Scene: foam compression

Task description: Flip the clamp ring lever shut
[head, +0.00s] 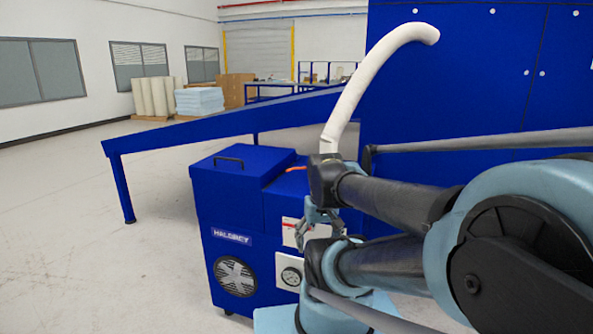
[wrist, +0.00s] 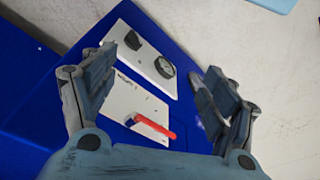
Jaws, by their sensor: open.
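An orange-red lever (head: 297,169) sticks out to the left near the lower end of the white hose (head: 365,85), on top of the blue machine (head: 245,200). My arm covers the hose's base, so the clamp ring itself is hidden. My gripper (head: 305,232) is in front of the machine, below the lever's height. In the wrist view my gripper (wrist: 155,80) is open, with nothing between its fingers. The orange-red lever by the hose is not clearly seen in the wrist view.
A tall blue cabinet (head: 470,70) stands behind. The floor at left is clear.

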